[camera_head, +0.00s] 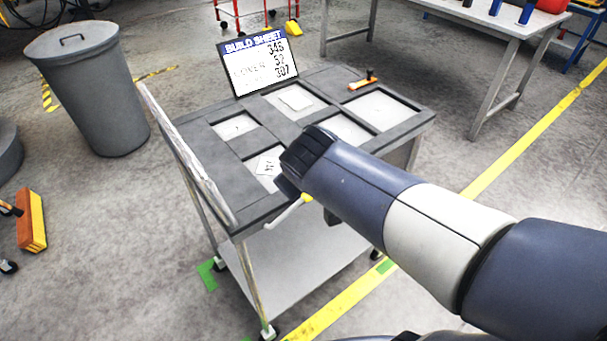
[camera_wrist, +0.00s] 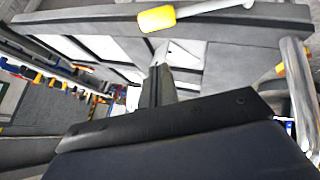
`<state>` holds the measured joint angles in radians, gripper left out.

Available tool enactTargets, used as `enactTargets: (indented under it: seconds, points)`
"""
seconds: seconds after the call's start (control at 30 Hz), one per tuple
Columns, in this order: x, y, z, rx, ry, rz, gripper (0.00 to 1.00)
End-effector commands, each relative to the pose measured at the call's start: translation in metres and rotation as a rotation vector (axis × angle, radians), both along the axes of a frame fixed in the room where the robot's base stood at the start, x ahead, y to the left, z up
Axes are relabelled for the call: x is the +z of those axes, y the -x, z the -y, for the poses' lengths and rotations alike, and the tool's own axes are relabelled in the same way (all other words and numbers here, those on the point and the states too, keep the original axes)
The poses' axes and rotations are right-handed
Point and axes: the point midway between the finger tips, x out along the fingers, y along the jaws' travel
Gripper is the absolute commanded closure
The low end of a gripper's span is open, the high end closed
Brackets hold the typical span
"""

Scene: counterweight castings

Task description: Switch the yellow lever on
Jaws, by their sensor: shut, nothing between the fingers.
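The yellow lever is a pale rod with a yellow grip (camera_head: 306,197) at the near edge of the grey cart top, slanting up to the right. In the wrist view its yellow grip (camera_wrist: 157,18) lies at the top, and the rod runs right from it. My gripper (camera_wrist: 158,75) is shut and empty, its fingers pointing toward the grip with a visible gap in the picture. In the head view my wrist (camera_head: 335,170) is just above and beside the lever, and the fingers are mostly hidden. The lever's pivot is not clear in either view.
The cart top (camera_head: 205,138) has several recesses, some with paper cards. A build sheet sign (camera_head: 260,62) stands at its back, and a small orange and black item (camera_head: 364,82) lies near it. A grey bin (camera_head: 85,90) stands left.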

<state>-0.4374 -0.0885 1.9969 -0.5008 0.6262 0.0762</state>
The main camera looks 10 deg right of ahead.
Motion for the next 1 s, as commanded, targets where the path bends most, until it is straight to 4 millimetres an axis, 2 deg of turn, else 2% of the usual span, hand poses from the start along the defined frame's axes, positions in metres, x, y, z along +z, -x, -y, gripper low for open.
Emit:
enactTargets:
  seconds: [0.03,0.2,0.4,0.6,1.0]
  points:
    - [0.010,0.006,0.000,0.001,-0.003,0.005,1.00]
    - [0.034,0.025,0.001,0.002,-0.003,0.006,1.00]
    - [0.052,0.041,0.002,0.002,-0.004,0.003,1.00]
    - [0.059,0.046,0.003,0.001,-0.003,0.002,1.00]
    - [0.059,0.046,0.003,0.000,-0.002,0.002,1.00]
